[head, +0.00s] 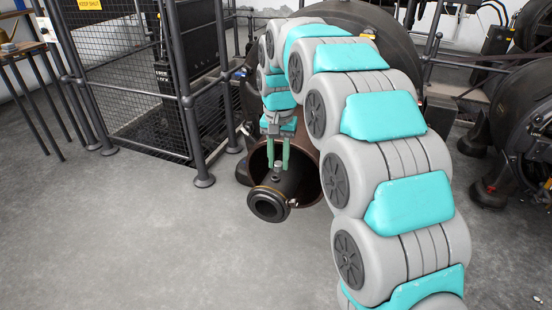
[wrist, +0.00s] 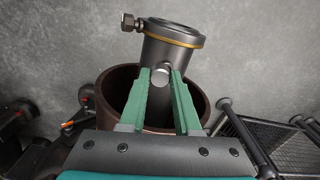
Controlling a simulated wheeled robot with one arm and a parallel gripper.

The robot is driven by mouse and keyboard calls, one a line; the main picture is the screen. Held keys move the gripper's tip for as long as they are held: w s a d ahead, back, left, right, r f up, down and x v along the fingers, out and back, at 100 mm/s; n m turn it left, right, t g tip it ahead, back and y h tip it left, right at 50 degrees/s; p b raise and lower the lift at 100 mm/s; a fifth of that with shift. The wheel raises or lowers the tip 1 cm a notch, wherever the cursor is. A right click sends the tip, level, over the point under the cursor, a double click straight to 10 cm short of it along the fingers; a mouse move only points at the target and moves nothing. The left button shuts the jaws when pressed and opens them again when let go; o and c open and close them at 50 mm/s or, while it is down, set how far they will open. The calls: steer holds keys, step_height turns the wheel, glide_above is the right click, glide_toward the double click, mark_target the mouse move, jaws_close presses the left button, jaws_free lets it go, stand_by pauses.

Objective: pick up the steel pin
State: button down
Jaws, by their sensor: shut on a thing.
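The steel pin (head: 277,165) is a small pale grey piece between the green fingertips of my gripper (head: 278,170). In the wrist view its round end (wrist: 160,76) shows between the two fingers, against the dark pipe. My gripper points down and is shut on the pin. The pin's lower end is at the top of a dark pipe with a flanged mouth (head: 268,205). I cannot tell whether the pin still sits in the pipe or is clear of it. The pipe also shows in the wrist view (wrist: 172,50).
A wide brown cylinder (head: 308,170) opens around the pipe's rear. A mesh cage (head: 150,70) stands behind to the left, with a wooden table (head: 22,47) beyond it. Large dark machines (head: 530,120) stand at the right. The grey floor (head: 120,240) at the left front is clear.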

steer(key=s+d+r, duration=0.1)
steer(key=s+d, duration=0.5)
steer(key=s, duration=0.6)
steer(key=shift+s+b, duration=0.3)
steer(key=shift+s, duration=0.05)
